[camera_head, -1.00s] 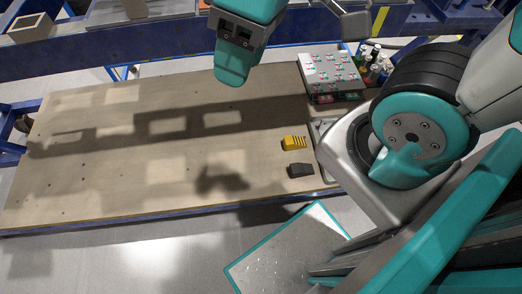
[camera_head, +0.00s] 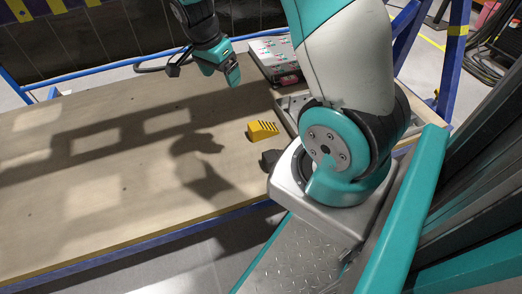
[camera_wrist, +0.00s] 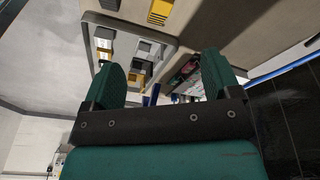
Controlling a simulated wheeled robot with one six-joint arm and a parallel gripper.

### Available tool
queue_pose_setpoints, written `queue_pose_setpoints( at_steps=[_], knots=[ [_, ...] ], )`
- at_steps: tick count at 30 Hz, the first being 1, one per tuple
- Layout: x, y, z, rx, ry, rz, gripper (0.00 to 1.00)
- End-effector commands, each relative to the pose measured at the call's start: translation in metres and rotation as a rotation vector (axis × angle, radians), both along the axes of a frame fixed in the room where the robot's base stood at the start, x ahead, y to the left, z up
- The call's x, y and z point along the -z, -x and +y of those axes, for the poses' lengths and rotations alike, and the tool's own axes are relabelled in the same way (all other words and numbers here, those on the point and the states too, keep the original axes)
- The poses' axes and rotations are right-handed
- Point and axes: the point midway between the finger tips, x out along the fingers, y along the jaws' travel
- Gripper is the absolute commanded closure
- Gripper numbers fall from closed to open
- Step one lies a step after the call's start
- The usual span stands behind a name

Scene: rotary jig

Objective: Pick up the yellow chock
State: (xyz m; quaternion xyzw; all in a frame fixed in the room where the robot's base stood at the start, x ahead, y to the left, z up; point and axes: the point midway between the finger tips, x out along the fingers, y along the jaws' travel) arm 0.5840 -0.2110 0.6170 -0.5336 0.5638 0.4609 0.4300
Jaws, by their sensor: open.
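The yellow chock (camera_head: 262,130) is a small wedge with dark stripes, lying on the wooden table near its right side, left of my arm's base. It also shows in the wrist view (camera_wrist: 159,12), cut by the top edge, beyond my fingers. My gripper (camera_head: 221,70) hangs above the far part of the table, up and left of the chock in the head view and apart from it. In the wrist view its two green fingers (camera_wrist: 163,78) stand wide apart with nothing held between them.
A black chock (camera_head: 271,159) lies just nearer than the yellow one, close to my arm's base. A grey tray (camera_wrist: 169,42) holding small parts is near the yellow chock. A light box with coloured buttons (camera_head: 275,55) stands behind. The table left of the chocks is clear.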

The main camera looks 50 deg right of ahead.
Motion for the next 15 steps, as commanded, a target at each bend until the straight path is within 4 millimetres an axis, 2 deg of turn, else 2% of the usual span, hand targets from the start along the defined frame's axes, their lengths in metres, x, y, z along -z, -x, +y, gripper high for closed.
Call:
queue_pose_setpoints(
  at_steps=[1,4,6,9,15],
  knots=[
    [0.05,0.001,-0.018,0.105,0.036,0.006,0.17],
    [0.09,0.003,-0.046,0.277,0.105,0.001,0.17],
    [0.109,0.005,-0.061,0.366,0.143,-0.002,0.17],
    [0.125,0.007,-0.074,0.447,0.18,-0.009,0.17],
    [0.152,0.013,-0.087,0.491,0.199,-0.01,0.17]
  ],
)
